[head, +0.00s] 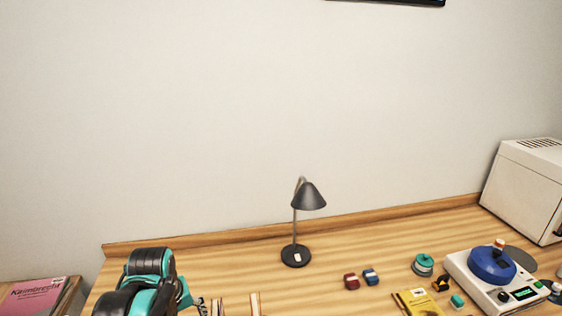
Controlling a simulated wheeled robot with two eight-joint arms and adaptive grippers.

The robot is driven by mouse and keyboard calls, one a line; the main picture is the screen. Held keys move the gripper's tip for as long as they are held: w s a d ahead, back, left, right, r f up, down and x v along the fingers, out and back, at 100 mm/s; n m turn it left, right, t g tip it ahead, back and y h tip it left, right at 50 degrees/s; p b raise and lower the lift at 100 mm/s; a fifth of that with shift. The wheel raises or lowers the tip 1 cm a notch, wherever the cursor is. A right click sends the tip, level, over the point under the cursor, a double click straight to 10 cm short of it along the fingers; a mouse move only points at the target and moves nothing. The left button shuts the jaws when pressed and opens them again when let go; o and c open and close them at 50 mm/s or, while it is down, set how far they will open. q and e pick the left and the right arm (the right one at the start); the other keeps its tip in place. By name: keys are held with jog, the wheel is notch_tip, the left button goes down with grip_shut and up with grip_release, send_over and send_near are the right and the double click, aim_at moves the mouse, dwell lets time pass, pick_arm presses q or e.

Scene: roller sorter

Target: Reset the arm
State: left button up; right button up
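My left arm, black and teal, comes in at the bottom left of the head view over the wooden table (370,240). Only a small part near its end, my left gripper (200,304), shows at the bottom edge, and its fingers are too small and cut off to read. My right arm and gripper are not in the view.
A black desk lamp (296,256) stands at the back. A dark red block (351,282), a blue block (371,277), a yellow packet (418,303) and a white device with a blue top (492,266) lie right. A white box (527,190) stands far right.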

pick_arm(q)
jog(key=s+d+f+m+t, duration=0.3)
jog(key=s+d+m+t, duration=0.2)
jog(key=s+d+m, duration=0.15)
notch_tip(320, 180, down, 6)
jog(key=b, duration=0.7)
jog(key=shift+s+f, duration=0.25)
jog(key=shift+s, duration=0.1)
